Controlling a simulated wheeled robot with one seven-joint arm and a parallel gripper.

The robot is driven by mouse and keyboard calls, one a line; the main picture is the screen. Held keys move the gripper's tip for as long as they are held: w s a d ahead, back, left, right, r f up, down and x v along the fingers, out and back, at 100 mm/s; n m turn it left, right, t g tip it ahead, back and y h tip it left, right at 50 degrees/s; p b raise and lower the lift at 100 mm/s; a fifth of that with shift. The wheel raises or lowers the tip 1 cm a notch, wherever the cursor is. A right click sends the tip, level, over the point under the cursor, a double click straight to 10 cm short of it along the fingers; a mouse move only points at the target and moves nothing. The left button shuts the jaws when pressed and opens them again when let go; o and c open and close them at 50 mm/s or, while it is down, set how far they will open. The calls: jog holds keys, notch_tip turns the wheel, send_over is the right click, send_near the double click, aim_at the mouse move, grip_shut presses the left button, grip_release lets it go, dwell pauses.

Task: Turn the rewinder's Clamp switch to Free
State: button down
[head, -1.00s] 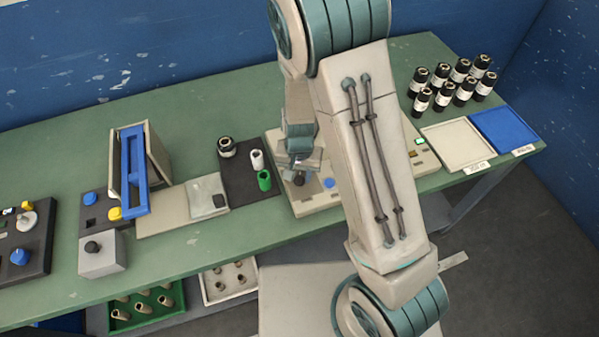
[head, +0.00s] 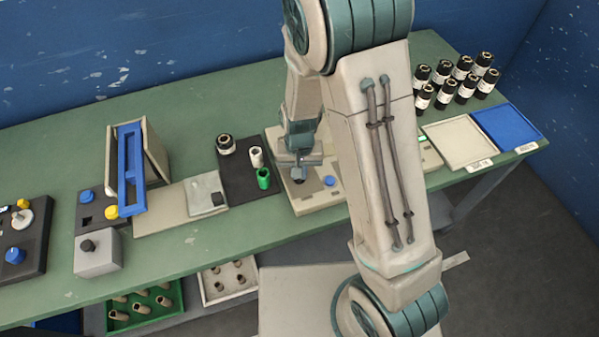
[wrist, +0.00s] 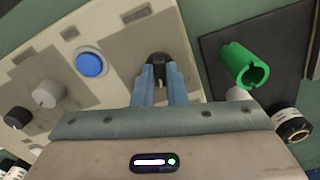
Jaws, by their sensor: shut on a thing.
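A black switch knob (wrist: 158,66) stands on a beige control panel (wrist: 112,28) with grey label patches. My gripper (wrist: 160,80) is shut on this knob, one blue-grey finger on each side, in the wrist view. Its label and exact pointer angle cannot be read. In the head view, my gripper (head: 299,162) is at the knob (head: 298,175), near the panel's left end. A blue button (head: 330,181) is beside it, and also shows in the wrist view (wrist: 91,63). My arm hides part of the panel in the head view.
A dark mat (head: 240,187) with a black roll, a white cylinder and a green cylinder (head: 263,178) lies left of the panel. A grey knob (wrist: 46,93) and a black knob (wrist: 16,117) are farther along the panel. Black rolls (head: 465,88) and two trays stand right.

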jog(key=n+b, duration=0.2)
jog(key=n, duration=0.2)
jog(key=shift+f+n+b, duration=0.15)
jog(key=shift+n+b, duration=0.15)
jog(key=shift+b, duration=0.05)
jog(key=n+b, duration=0.1)
jog(key=n, duration=0.3)
jog(key=shift+n, duration=0.3)
jog(key=shift+r, duration=0.2)
jog(key=shift+w, duration=0.1)
jog(key=c, duration=1.5)
grip_release()
jog(key=shift+o, duration=0.2)
notch_tip(320, 180, up, 14)
jog(key=shift+b, duration=0.35)
jog(key=shift+f, duration=0.1)
